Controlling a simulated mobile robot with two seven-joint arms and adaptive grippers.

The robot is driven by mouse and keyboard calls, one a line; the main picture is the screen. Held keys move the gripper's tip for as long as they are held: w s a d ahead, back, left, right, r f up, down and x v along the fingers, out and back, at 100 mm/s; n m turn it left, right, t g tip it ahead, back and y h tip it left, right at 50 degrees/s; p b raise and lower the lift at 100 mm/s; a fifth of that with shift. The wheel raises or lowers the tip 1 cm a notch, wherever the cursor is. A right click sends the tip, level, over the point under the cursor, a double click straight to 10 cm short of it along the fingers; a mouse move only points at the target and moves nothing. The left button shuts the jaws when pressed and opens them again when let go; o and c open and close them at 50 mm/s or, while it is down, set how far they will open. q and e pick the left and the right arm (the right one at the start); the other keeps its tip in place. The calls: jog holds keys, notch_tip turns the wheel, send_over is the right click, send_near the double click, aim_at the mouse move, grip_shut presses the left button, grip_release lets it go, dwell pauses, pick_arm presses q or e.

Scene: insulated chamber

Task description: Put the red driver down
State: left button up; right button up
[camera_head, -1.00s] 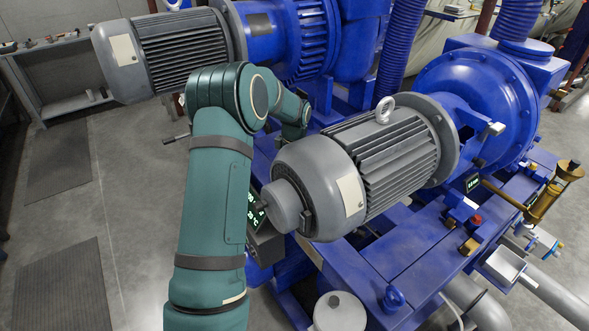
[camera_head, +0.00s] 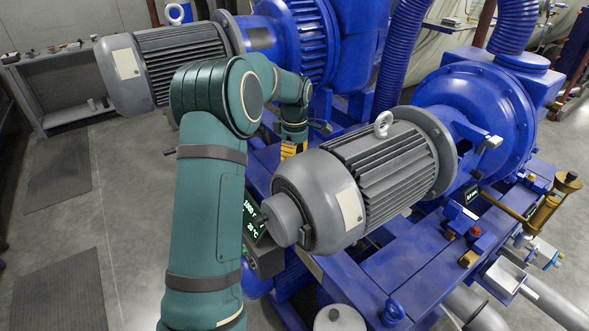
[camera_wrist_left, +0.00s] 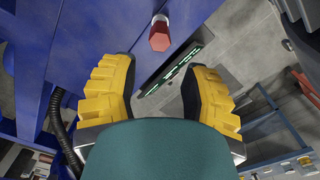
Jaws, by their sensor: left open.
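A red piece with a six-sided end (camera_wrist_left: 160,40), which looks like the red driver, shows at the top of the left wrist view against the blue frame. It is ahead of my left gripper (camera_wrist_left: 164,82), apart from both yellow fingers. The fingers are spread wide with nothing between them. In the head view, part of my left gripper (camera_head: 292,149) shows yellow behind the near grey motor (camera_head: 365,180), above the blue frame. The motor hides its lower part, and I cannot make out the driver there. My right gripper is out of view.
A dark display (camera_head: 254,225) with green digits stands by the near motor's end; a display strip also shows in the left wrist view (camera_wrist_left: 174,69). A second grey motor (camera_head: 165,62) stands behind my left arm. Open floor lies at left.

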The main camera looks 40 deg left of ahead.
pick_arm(q)
notch_tip(320, 180, up, 3)
jog(key=shift+f, duration=0.2)
dwell(0.5)
